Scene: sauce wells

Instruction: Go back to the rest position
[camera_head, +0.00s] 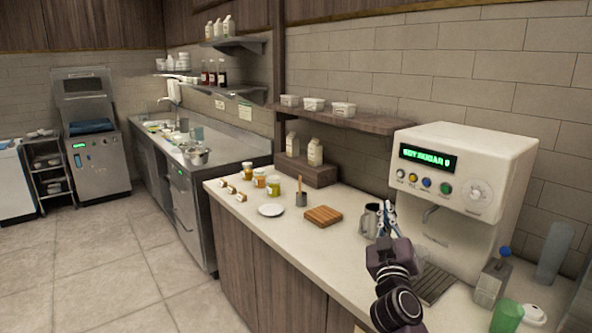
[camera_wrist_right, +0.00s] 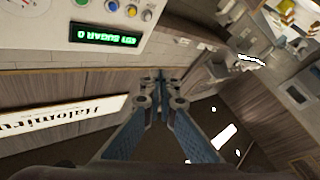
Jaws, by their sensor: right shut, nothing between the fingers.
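My right gripper (camera_head: 386,218) is in the head view, above the counter in front of the white dispenser machine (camera_head: 510,160). Its blue-padded fingers are shut with nothing between them. In the right wrist view the gripper (camera_wrist_right: 162,85) also shows shut and empty. A metal pitcher (camera_head: 369,224) stands just left of and behind it; I cannot tell if they touch. The machine's display (camera_head: 428,158) reads "SOY SUGAR 0" in green and shows in the wrist view (camera_wrist_right: 104,35) too. My left gripper is in neither view.
On the counter (camera_head: 250,225) are a wooden board (camera_head: 323,216), a white plate (camera_head: 271,210), a dark cup (camera_head: 301,199) and jars (camera_head: 273,186). A bottle (camera_head: 492,280) and a green cup (camera_head: 506,317) stand at the right. The tiled floor (camera_head: 120,265) at left is clear.

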